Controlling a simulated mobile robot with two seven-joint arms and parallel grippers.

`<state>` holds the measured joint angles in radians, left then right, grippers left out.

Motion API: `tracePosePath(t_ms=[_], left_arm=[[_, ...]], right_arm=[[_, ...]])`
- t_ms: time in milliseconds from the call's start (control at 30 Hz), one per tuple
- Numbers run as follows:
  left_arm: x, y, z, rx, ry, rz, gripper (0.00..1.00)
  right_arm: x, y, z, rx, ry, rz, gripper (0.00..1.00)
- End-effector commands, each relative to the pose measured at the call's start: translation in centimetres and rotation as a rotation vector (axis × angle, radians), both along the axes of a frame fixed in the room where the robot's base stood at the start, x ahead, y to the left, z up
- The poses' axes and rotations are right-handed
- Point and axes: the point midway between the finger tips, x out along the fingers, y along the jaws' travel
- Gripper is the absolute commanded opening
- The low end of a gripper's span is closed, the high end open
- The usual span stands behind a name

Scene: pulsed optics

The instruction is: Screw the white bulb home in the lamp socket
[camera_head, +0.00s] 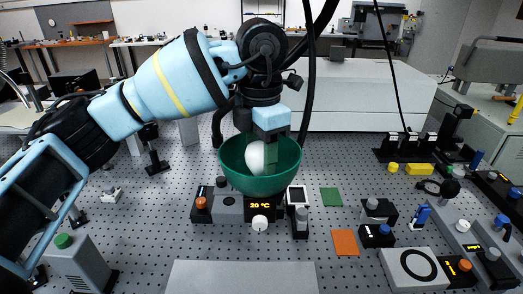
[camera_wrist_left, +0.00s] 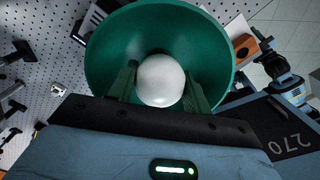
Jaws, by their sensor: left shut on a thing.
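The white bulb (camera_head: 256,156) is inside a green bowl-shaped lamp shade (camera_head: 282,178) in the head view. In the left wrist view the bulb (camera_wrist_left: 160,80) sits between the two fingers near the middle of the green shade (camera_wrist_left: 205,30). My left gripper (camera_head: 270,152) reaches down into the shade from above and is shut on the bulb. In the left wrist view the fingers (camera_wrist_left: 163,86) flank the bulb on both sides. The lamp socket is hidden behind the bulb and shade. My right gripper is in neither view.
A box with a "20 °C" display (camera_head: 260,206) stands under the front of the shade. A green square (camera_head: 331,197) and an orange square (camera_head: 345,242) lie to the right. A grey plate (camera_head: 242,277) lies in front. Several small devices crowd the right side.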

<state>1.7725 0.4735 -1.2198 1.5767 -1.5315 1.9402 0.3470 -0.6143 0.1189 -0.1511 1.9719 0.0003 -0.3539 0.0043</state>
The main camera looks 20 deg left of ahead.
Motion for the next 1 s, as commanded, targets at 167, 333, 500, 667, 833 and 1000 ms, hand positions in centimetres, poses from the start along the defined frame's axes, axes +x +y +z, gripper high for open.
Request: tracePosePath(t_ms=[167,333,500,667,833,1000], left_arm=[[0.1,0.1,-0.1,-0.001,0.000,-0.209,0.07],[0.0,0.1,0.1,-0.001,-0.002,-0.314,0.07],[0.0,0.1,0.2,-0.001,-0.004,-0.320,0.07],[0.0,0.1,0.2,-0.001,-0.004,-0.334,0.07],[0.1,0.0,-0.1,-0.003,-0.003,-0.503,0.07],[0.0,0.0,0.2,-0.002,-0.007,-0.582,0.07]], right_arm=[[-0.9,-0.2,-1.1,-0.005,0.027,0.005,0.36],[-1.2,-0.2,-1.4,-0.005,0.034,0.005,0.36],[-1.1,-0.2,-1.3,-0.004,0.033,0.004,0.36],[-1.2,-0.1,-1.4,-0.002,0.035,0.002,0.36],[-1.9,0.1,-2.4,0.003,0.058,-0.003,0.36],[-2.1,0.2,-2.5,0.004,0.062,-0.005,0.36]])
